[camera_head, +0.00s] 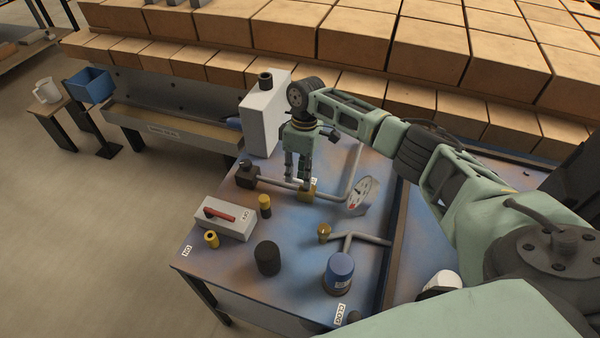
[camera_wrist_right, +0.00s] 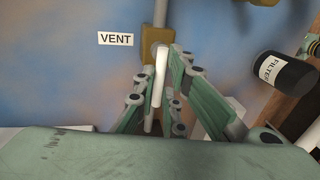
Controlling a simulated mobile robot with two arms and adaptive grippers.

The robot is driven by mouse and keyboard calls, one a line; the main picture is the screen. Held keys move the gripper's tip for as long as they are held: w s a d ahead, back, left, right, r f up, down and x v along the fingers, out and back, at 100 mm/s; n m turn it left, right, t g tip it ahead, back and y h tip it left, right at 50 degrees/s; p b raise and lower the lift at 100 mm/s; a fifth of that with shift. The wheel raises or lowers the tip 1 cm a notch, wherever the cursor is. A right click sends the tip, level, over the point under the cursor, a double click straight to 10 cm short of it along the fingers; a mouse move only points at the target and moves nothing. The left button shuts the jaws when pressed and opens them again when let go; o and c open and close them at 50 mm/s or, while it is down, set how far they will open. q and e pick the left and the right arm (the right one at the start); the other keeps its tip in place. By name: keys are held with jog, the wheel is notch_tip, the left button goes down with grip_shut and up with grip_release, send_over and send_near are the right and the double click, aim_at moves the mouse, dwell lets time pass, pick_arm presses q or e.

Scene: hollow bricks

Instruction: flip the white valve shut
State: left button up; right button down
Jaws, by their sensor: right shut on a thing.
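The white valve lever (camera_wrist_right: 157,85) shows in the right wrist view as a short white bar that points down in the picture from a brass valve body (camera_wrist_right: 151,78). A white VENT label (camera_wrist_right: 116,39) is beside it. My right gripper (camera_wrist_right: 162,62) has its fingers on both sides of the lever and is shut on it. In the head view my right gripper (camera_head: 303,184) reaches down to the brass valve (camera_head: 307,196) on the pipe, and its fingers hide the lever. My left gripper is not in view.
The blue-brown bench (camera_head: 225,268) also bears a gauge (camera_head: 363,196) close to my right gripper, a tall grey box (camera_head: 263,120), a grey box with a red handle (camera_head: 225,218), a black cylinder (camera_head: 267,258) and a blue canister (camera_head: 339,272). Stacked bricks (camera_head: 355,45) stand behind.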

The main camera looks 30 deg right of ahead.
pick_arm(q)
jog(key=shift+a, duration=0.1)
pick_arm(e)
jog(key=shift+w+d+r, duration=0.15)
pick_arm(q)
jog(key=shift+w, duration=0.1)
